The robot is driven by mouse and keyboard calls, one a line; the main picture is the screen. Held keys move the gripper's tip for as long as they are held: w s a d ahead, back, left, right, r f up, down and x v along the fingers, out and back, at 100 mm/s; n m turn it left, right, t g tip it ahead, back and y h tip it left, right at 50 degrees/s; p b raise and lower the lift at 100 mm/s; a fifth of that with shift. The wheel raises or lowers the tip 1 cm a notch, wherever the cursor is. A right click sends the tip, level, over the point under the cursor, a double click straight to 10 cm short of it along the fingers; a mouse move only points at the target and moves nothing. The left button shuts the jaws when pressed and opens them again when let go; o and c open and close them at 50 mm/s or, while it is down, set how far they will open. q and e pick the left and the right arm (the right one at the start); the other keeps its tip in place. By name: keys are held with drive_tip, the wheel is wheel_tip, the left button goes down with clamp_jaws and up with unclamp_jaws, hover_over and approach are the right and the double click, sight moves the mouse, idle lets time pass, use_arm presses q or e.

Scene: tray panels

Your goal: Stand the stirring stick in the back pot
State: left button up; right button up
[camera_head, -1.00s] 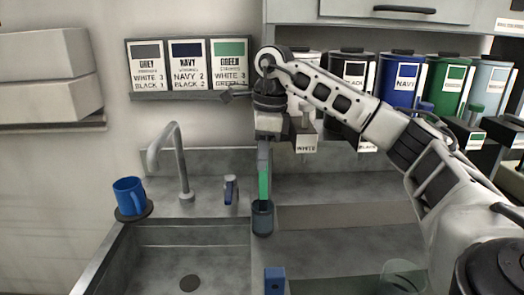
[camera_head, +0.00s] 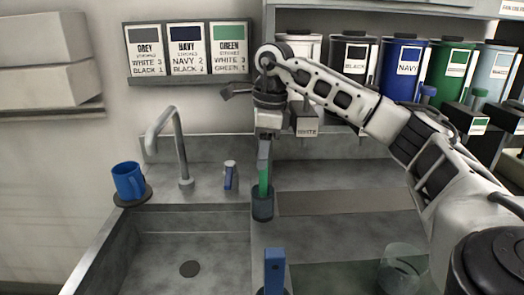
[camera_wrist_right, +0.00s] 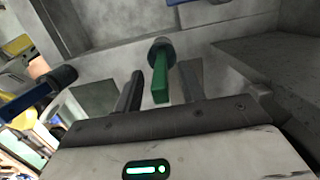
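The green stirring stick (camera_head: 264,178) stands roughly upright with its lower end inside the dark grey back pot (camera_head: 262,206) on the ledge behind the sink. My right gripper (camera_head: 264,155) points down over the pot, around the stick's upper end. In the right wrist view, the stick (camera_wrist_right: 160,82) shows between the two fingers (camera_wrist_right: 162,84), with a gap on each side, so the gripper is open. The pot's rim (camera_wrist_right: 160,45) also shows there. The stick's lower end is hidden in the pot. My left gripper is not in view.
A blue stick (camera_head: 274,268) stands in front of the back pot. A clear glass (camera_head: 402,270) is at front right. A tap (camera_head: 181,150), a small bottle (camera_head: 230,176) and a blue mug (camera_head: 128,180) stand left. Paint canisters (camera_head: 402,70) line the back right.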

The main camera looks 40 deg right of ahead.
drive_tip(key=shift+r, duration=0.1)
use_arm(q)
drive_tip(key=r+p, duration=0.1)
drive_tip(key=p, duration=0.1)
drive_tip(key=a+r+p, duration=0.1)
drive_tip(key=p, duration=0.2)
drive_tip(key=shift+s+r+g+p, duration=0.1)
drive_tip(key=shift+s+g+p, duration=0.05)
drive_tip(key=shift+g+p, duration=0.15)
use_arm(e)
wheel_tip(320, 180, up, 16)
drive_tip(key=s+d, duration=0.1)
drive_tip(key=shift+s+d, duration=0.15)
drive_tip(key=shift+d, duration=0.15)
drive_tip(key=shift+f, duration=0.2)
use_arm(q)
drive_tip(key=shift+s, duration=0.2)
